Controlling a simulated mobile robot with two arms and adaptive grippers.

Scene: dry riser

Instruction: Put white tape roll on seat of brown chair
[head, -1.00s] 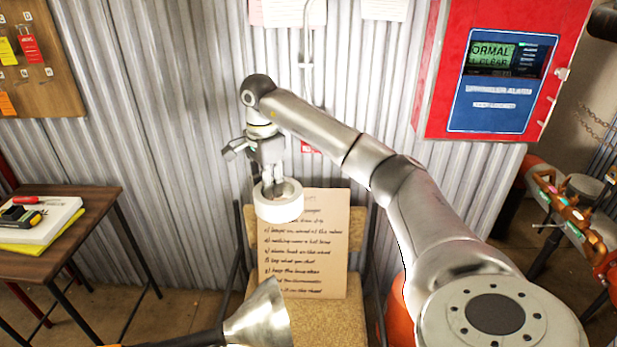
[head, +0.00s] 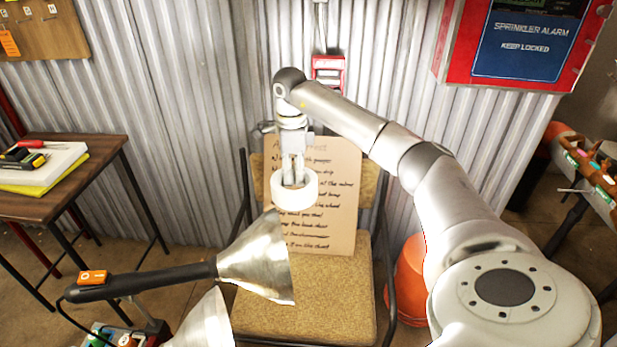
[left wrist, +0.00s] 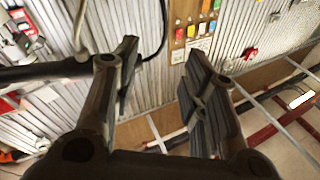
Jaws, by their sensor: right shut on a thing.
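The white tape roll (head: 294,190) is held in my right gripper (head: 293,172), which points down with its fingers at the roll's hole. The roll is in the air in front of a cardboard sign, over the back part of the brown chair's seat (head: 335,300). The chair's seat is cork-brown with a dark metal frame; its backrest is largely hidden by the sign. My left gripper is not in the head view. In the left wrist view my left gripper (left wrist: 160,85) has its fingers wide apart with nothing between them.
A handwritten cardboard sign (head: 330,215) leans on the chair's backrest. A metal cone-shaped tool (head: 255,262) with a black handle overlaps the seat's left side in view. An orange rounded object (head: 409,280) stands right of the chair. A wooden table (head: 75,190) is at left.

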